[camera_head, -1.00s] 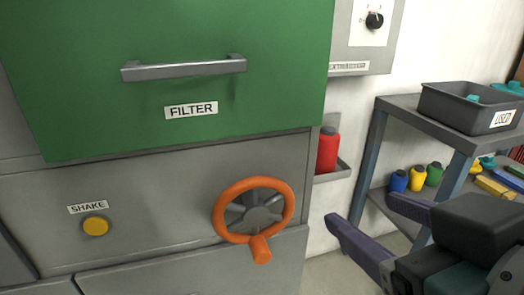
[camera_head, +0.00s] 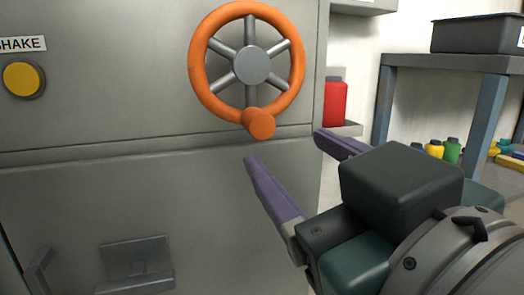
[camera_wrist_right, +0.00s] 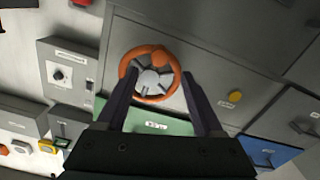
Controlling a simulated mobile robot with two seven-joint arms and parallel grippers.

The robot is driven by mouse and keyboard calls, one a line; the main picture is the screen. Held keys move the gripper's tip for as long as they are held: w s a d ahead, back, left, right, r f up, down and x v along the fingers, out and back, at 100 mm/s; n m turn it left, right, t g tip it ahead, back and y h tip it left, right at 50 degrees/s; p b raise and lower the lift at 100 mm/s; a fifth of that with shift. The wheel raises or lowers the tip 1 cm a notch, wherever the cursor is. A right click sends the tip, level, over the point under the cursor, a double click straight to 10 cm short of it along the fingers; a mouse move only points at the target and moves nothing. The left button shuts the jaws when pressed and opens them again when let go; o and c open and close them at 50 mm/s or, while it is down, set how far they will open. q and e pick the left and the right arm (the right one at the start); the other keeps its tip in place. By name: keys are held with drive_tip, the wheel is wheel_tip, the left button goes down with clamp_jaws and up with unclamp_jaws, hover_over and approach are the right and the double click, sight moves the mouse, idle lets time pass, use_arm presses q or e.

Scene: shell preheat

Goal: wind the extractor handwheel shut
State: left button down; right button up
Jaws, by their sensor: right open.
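The extractor handwheel is an orange ring with grey spokes and hub (camera_head: 252,66) on the grey cabinet front in the head view. Its orange knob (camera_head: 258,123) sticks out at the bottom of the rim. My right gripper (camera_head: 290,150) is open and empty, just below and to the right of the knob, apart from it in the head view. In the right wrist view the wheel (camera_wrist_right: 152,78) appears beyond and between the two spread fingers (camera_wrist_right: 160,95), with its knob at the top of the rim. My left gripper is not in view.
A yellow SHAKE button (camera_head: 22,79) is left of the wheel. A red bottle (camera_head: 335,103) stands on a small ledge to the right. A grey shelf (camera_head: 450,63) with a dark bin (camera_head: 475,34) is farther right. A bracket (camera_head: 137,266) protrudes low on the cabinet.

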sight(263, 129)
drive_tip(key=b+x, duration=0.2)
drive_tip(key=x, duration=0.6)
drive_tip(key=shift+f+b, duration=0.1)
drive_tip(key=shift+b, duration=0.3)
drive_tip(key=shift+x, duration=0.8)
drive_tip(key=shift+d, duration=0.1)
clamp_jaws()
